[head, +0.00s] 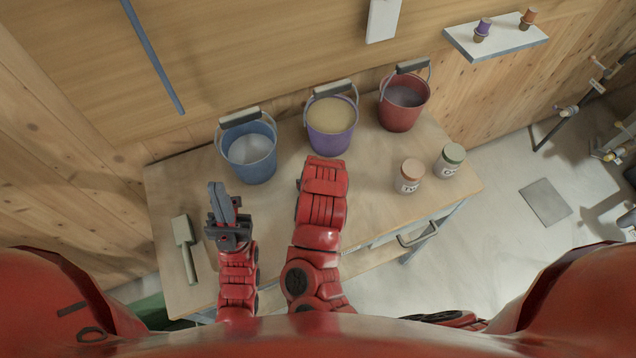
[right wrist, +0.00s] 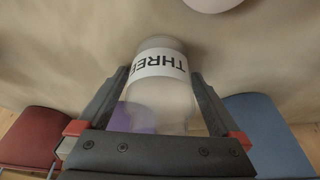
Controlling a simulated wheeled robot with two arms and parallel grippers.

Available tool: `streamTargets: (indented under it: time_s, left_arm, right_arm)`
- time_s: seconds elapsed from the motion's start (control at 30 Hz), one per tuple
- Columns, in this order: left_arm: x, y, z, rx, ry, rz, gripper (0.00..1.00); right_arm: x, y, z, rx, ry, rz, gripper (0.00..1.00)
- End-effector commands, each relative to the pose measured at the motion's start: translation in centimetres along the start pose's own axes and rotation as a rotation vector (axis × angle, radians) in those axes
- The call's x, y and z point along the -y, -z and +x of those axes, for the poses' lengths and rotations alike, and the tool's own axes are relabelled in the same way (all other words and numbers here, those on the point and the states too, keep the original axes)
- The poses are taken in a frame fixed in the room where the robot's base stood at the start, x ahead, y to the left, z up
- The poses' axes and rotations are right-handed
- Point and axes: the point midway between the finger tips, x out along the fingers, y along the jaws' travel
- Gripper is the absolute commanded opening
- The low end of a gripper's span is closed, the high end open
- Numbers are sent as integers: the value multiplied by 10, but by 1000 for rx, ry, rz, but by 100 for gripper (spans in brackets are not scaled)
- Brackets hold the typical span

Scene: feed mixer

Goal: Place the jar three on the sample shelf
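Jar three (right wrist: 160,66) shows in the right wrist view, upside down in the picture, with a white THREE label. My right gripper (right wrist: 161,82) has one finger on each side of it; whether the fingers press on the jar is unclear. In the head view my right arm covers the jar and the right gripper. My left gripper (head: 222,205) is over the table's left part, its fingers close together and holding nothing visible. The sample shelf, probably the white wall shelf (head: 510,47) at the upper right, carries a purple-topped item (head: 483,27) and an orange-topped item (head: 528,17).
A blue bucket (head: 249,160), a purple bucket (head: 331,130) and a red bucket (head: 402,112) line the table's back. A scoop (head: 185,245) lies at the left.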

Motion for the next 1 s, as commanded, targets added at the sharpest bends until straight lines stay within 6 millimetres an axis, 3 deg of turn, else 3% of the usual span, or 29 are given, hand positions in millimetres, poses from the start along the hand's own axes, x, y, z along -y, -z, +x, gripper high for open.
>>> streamTargets:
  time_s: [0.27, 0.7, 1.0]
  left_arm:
    - [0, 2, 10, 0, 0, 0, 0]
    - [5, 16, 94, 0, 0, 0, 0]
    - [6, 21, 126, 0, 0, 0, 0]
  right_arm:
    - [0, 2, -10, 0, 0, 0, 100]
    - [0, 5, -90, 0, -1, 0, 100]
    - [1, 2, -120, 3, 1, -2, 100]
